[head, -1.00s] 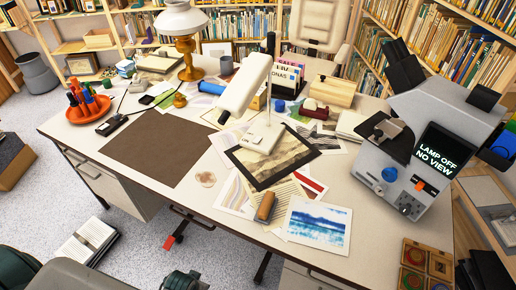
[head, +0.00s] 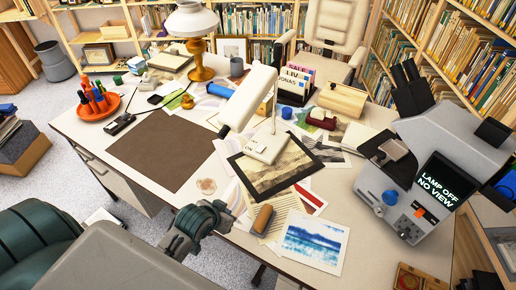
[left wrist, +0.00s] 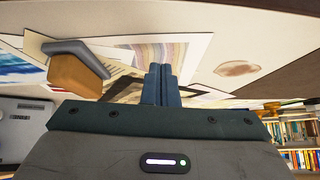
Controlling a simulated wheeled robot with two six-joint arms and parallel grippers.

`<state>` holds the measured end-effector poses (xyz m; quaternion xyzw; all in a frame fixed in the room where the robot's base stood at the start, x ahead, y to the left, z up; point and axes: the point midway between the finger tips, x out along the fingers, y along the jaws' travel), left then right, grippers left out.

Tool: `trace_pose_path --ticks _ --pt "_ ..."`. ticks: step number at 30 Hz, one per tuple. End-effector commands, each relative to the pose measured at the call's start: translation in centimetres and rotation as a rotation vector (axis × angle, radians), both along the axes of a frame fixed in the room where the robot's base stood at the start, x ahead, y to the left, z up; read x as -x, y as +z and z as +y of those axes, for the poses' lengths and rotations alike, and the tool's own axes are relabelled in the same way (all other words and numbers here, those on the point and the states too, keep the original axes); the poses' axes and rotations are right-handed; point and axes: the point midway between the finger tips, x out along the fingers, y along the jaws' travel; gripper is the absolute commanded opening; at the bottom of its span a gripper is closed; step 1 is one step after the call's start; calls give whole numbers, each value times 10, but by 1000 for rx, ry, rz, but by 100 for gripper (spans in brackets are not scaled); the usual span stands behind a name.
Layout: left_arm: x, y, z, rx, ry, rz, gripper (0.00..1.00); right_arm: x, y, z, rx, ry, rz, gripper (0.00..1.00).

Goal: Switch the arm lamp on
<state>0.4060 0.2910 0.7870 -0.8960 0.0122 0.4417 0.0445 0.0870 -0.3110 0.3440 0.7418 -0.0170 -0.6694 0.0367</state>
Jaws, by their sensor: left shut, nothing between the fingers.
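The arm lamp is white, with a long bar-shaped head (head: 247,97) on a thin stem. Its flat base (head: 265,148) stands on a dark-bordered print (head: 248,176) in the middle of the desk. A small dark mark shows on the base; I cannot tell the switch's position. No glow shows under the head. My left gripper (head: 230,214) is over the desk's front edge, in front of the base and apart from it. In the left wrist view its fingers (left wrist: 162,84) are together and empty, pointing towards the prints. My right gripper is not in view.
A brass lamp (head: 201,70) stands behind. A brown mat (head: 162,150) leaves clear room at left.

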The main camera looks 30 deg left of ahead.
Motion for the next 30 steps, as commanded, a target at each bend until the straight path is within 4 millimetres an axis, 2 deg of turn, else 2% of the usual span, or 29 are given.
trace_pose_path --ticks 6,9,12,18,30 --pt "-86 35 19 42 -12 -267 0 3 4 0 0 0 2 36" --pt "-121 55 29 65 -14 -387 0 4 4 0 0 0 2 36" --pt "-144 71 36 84 -14 -474 0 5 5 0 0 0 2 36" --pt "-161 86 43 100 -14 -547 0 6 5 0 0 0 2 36" --pt "-165 85 43 101 -13 -547 0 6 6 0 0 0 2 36"
